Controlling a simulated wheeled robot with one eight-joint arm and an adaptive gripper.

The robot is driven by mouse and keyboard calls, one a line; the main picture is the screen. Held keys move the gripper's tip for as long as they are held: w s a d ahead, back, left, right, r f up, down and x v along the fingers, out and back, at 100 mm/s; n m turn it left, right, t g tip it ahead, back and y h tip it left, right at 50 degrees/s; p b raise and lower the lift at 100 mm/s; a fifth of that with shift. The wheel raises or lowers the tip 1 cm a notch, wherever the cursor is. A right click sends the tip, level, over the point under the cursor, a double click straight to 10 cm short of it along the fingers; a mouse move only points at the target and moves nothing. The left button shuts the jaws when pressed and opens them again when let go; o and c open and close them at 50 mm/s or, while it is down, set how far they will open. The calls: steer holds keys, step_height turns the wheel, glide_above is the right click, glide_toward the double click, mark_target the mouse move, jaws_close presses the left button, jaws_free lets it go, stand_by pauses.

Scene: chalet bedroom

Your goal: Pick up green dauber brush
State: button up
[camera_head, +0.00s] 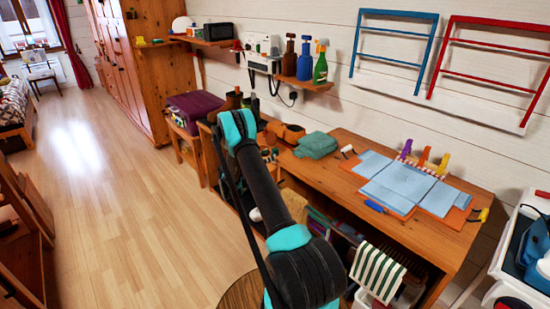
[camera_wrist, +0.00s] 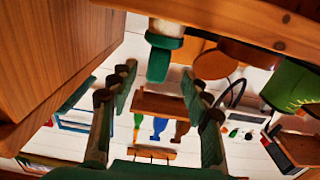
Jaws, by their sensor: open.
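The wrist view is turned upside down. In it the green dauber brush (camera_wrist: 159,62) shows as a short green cylinder with a pale end against the wooden worktop (camera_wrist: 230,25). My gripper (camera_wrist: 157,86) is open, with one finger on each side of the brush in the picture. I see no finger touching it, and cannot tell how deep the brush lies between them. In the head view my dark arm with teal bands reaches over the worktop (camera_head: 341,178); I cannot pick out the brush or the fingertips there.
Orange-brown pots (camera_head: 285,131) and a folded green towel (camera_head: 316,145) stand close by on the worktop. A wall shelf (camera_head: 305,85) holds several bottles. Blue sheets (camera_head: 378,187) lie farther right. A wooden panel (camera_wrist: 45,50) fills the wrist view's upper left. The floor (camera_head: 110,210) is clear.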

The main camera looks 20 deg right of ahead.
mark_target(273, 153)
steer(key=x, duration=0.5)
steer(key=shift+d, duration=0.1)
steer(key=shift+s, duration=0.1)
jaws_close()
